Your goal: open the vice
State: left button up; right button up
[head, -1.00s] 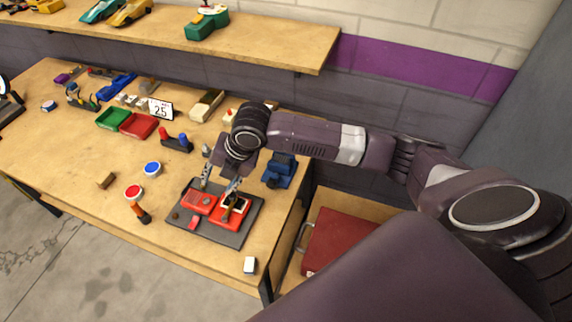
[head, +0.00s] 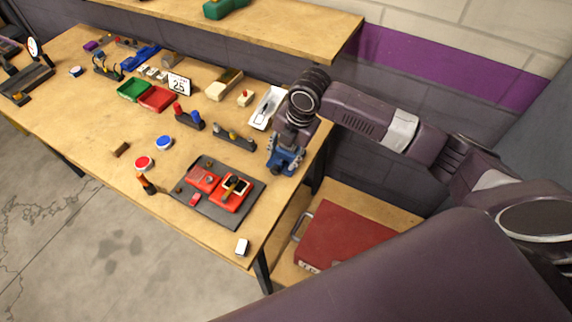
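The blue vice (head: 284,164) stands at the right edge of the workbench in the head view. My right gripper (head: 291,142) is over the vice and hides its upper part, including most of the jaws. The gripper points down, and its fingers overlap the blue body in the picture. I cannot tell whether they touch it or whether they are open or shut. How far apart the vice jaws stand is hidden. My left gripper is not in view.
A dark tray (head: 214,217) with red controller parts lies left of the vice. A white slot-shaped part (head: 266,107) and a small rack (head: 234,139) lie close behind and left. A red toolbox (head: 345,236) sits lower on the right. The shelf (head: 300,22) overhangs the back.

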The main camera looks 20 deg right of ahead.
aim_at(275, 168)
jog(key=x, duration=0.2)
jog(key=p+x, duration=0.1)
jog(key=x, duration=0.1)
jog(key=a+x, duration=0.1)
jog(key=x, duration=0.1)
jog(key=shift+w+f, duration=0.1)
jog(key=shift+f, duration=0.45)
jog(key=c, duration=0.5)
grip_shut()
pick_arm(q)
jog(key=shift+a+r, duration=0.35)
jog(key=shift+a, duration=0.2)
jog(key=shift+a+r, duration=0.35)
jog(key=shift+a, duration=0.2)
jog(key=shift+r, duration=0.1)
pick_arm(e)
jog(key=shift+w, duration=0.1)
